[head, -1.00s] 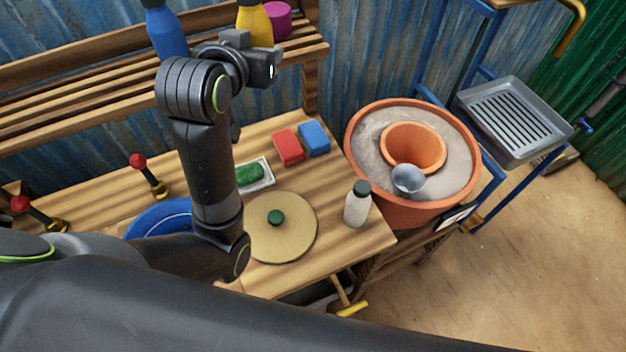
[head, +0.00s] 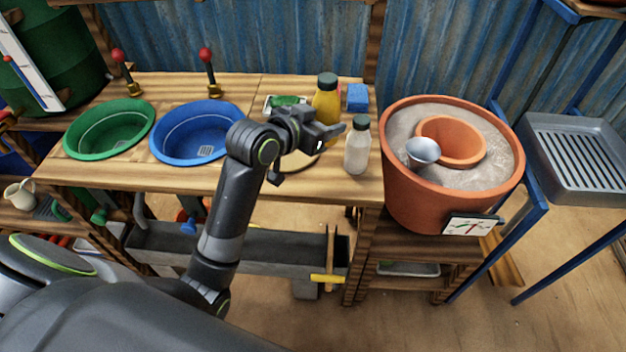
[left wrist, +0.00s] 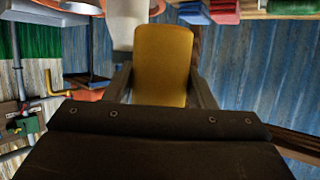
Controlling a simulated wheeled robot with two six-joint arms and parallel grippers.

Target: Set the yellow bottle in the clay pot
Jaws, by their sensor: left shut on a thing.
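The yellow bottle (head: 325,98) with a dark green cap is held by my left gripper (head: 332,132) above the right end of the wooden table. In the left wrist view the yellow bottle (left wrist: 163,65) fills the space between my two fingers. The large orange clay pot (head: 415,200) stands to the right of the table on a wooden stand. Grey-white filling lies inside it around a smaller clay pot (head: 458,140), which looks empty. My left gripper is left of the pot. My right gripper is not in view.
A white bottle (head: 357,148) with a grey-green cap stands between my gripper and the pot. A metal cup (head: 422,151) sits at the inner pot's left rim. A blue block (head: 357,97), blue basin (head: 200,130) and green basin (head: 108,128) are on the table.

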